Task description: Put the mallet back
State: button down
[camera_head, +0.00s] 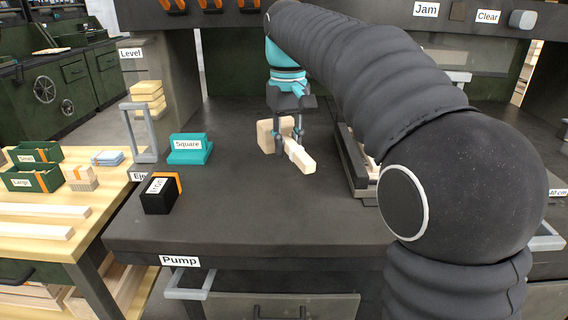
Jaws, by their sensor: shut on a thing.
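The mallet shows as pale wood in the head view, with a blocky head (266,137) and a bar-like handle (301,158) that points toward the front right. My gripper (289,140) points down from the teal wrist and is shut on the mallet, its fingers on either side of the wood near the head. The fingers hide part of the mallet where head and handle meet. The mallet is at or just above the dark bench top (240,215); I cannot tell whether it touches.
A teal block labelled Square (190,149), a black box with an orange edge (161,195) and a grey upright frame (141,132) stand at left. A dark tray (355,165) lies right of the mallet, partly behind my arm. The bench's front middle is clear.

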aim_at(284, 175)
jog(key=shift+a+f, duration=0.3)
jog(key=shift+a, duration=0.1)
jog(key=shift+f+b, duration=0.5)
jog(key=shift+f, duration=1.4)
jog(key=c, duration=1)
grip_release()
jog(key=shift+f, duration=0.1)
notch_tip(284, 175, up, 12)
jog(key=p, duration=0.3)
